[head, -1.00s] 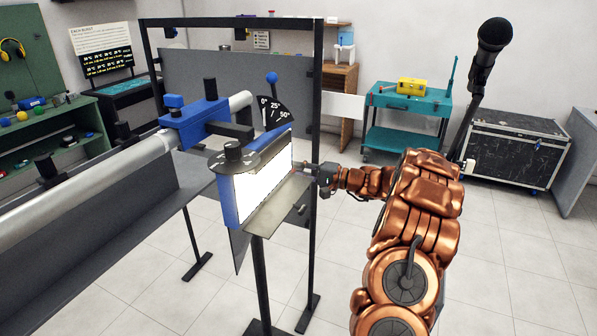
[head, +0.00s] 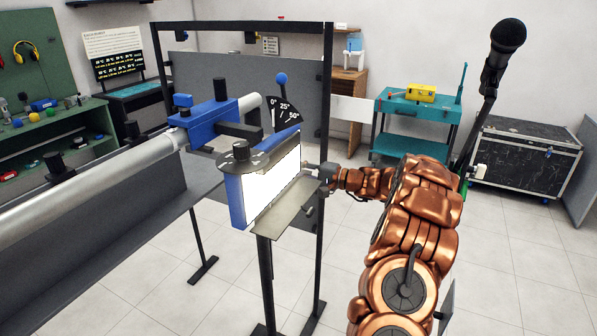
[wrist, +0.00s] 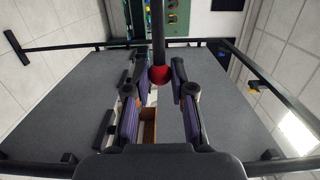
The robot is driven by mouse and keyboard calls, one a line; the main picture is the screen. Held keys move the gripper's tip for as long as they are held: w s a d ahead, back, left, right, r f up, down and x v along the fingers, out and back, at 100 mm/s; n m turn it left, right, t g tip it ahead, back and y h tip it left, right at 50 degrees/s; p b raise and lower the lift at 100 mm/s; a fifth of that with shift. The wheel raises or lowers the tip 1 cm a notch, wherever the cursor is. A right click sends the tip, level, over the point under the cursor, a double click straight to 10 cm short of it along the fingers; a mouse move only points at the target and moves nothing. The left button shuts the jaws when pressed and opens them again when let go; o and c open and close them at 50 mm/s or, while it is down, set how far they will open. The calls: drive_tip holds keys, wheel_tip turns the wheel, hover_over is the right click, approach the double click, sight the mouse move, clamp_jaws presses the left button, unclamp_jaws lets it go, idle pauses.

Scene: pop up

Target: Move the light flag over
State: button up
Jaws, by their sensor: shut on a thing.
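My gripper (head: 322,172) is at the right end of a bright white panel light (head: 272,187) in a blue housing, in front of a black frame post. In the wrist view, my gripper (wrist: 158,78) has its two dark fingers closed in around a red ball (wrist: 159,75) at the end of a black rod (wrist: 159,35). Grey sheets lie on both sides of the fingers. A large grey panel (head: 225,70) stands in a black frame behind the light. I cannot tell for sure which panel is the light flag. My copper arm hides part of the right side.
A long grey tube (head: 100,175) on a rail runs to the left. A teal cart (head: 415,125) with a yellow box (head: 421,93) and a black case (head: 530,155) stand at the back right. A microphone (head: 507,37) rises at upper right. Floor is bare at right.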

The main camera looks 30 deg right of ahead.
drive_tip(key=shift+b+x, duration=0.35)
drive_tip(key=shift+x, duration=1)
drive_tip(key=shift+w+d, duration=0.1)
drive_tip(key=shift+d, duration=0.05)
drive_tip(key=o, duration=0.9)
drive_tip(key=v, duration=1.2)
